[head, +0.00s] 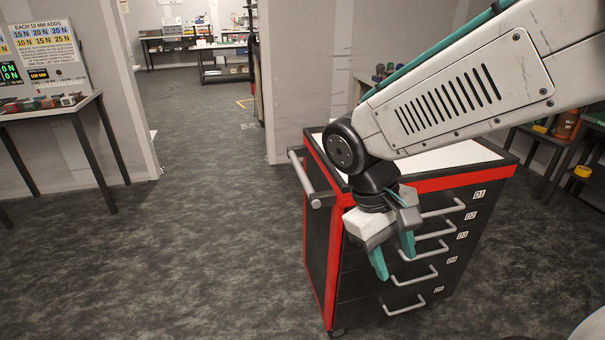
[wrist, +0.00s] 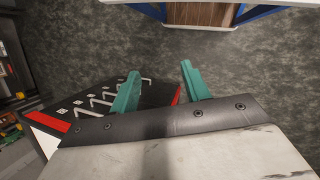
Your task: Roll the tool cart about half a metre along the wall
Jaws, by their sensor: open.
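The tool cart (head: 326,238) is black with red edges and a pale top, standing on the floor near the wall, right of centre in the head view. Its front has several drawers with grey bar handles and labels. A grey push handle (head: 303,178) sticks out at its left end. My gripper (head: 393,262) has teal fingers spread apart and empty, in front of the drawer face near the cart's left corner, pointing down. In the wrist view the cart's drawer face (wrist: 98,112) lies at the left, partly behind the left finger. My arm hides part of the cart's top.
A wall (head: 305,75) stands behind the cart. Open grey floor (head: 200,250) lies to the cart's left, with a doorway beyond. A table (head: 75,110) with small items stands at the far left. Shelves (head: 545,135) with bottles stand at the right.

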